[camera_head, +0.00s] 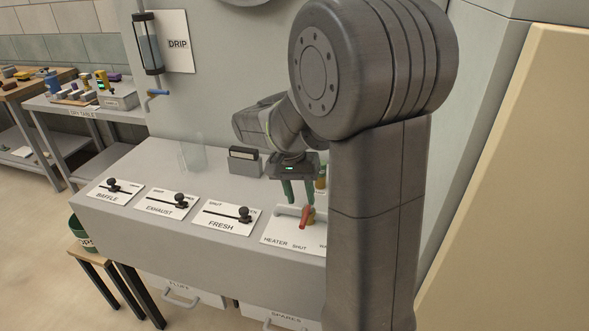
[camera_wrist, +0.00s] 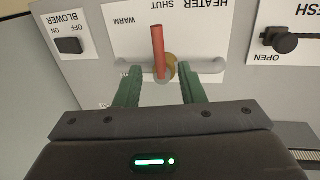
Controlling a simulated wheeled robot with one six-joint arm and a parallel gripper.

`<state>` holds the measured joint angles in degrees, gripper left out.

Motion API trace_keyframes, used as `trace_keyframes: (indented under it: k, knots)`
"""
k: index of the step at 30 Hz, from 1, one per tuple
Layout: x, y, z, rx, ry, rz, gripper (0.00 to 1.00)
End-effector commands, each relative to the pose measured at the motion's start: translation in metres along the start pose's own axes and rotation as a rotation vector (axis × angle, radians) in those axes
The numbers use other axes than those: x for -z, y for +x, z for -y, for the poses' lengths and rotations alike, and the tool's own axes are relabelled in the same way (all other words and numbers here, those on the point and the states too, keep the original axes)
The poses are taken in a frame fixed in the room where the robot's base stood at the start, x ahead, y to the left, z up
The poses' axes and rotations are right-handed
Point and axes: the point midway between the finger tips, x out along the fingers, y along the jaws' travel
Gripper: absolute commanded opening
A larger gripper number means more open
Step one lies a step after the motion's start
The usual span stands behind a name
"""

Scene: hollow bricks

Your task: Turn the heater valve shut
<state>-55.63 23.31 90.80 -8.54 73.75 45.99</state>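The heater valve (camera_head: 307,215) has a red lever on a brass hub, on a white card at the right of the grey console. In the wrist view, which is upside down, the red lever (camera_wrist: 158,52) points away from my gripper, toward the printed word SHUT and a little to its WARM side. My gripper (camera_head: 298,202) is over the valve with its green fingers pointing down. In the wrist view my gripper (camera_wrist: 161,76) is open, one fingertip on each side of the hub and lever base. Contact cannot be told. My arm hides the card's right part.
The FRESH slider (camera_head: 244,214), EXHAUST slider (camera_head: 180,199) and BAFFLE slider (camera_head: 113,185) lie to the left. A BLOWER switch (camera_wrist: 69,45) sits beside the heater card. A dark-topped block (camera_head: 244,160) and a clear panel (camera_head: 192,152) stand behind the sliders.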

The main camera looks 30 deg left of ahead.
Motion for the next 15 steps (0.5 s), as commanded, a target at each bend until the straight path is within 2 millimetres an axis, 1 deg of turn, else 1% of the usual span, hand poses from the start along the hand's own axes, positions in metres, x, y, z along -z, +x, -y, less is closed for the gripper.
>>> trace_keyframes:
  k: [1, 3, 7, 9, 12, 15]
  knots:
    - [0.000, -0.014, 0.001, 0.005, 0.000, -0.004, 0.36]
    - [0.000, -0.031, 0.001, 0.005, -0.001, -0.004, 0.36]
    - [0.000, -0.058, 0.001, 0.004, -0.001, -0.003, 0.36]
    - [0.000, -0.070, 0.001, 0.003, 0.000, -0.003, 0.36]
    - [0.000, -0.082, 0.001, 0.002, 0.000, -0.002, 0.36]
    - [0.000, -0.088, 0.000, 0.001, 0.000, -0.001, 0.36]
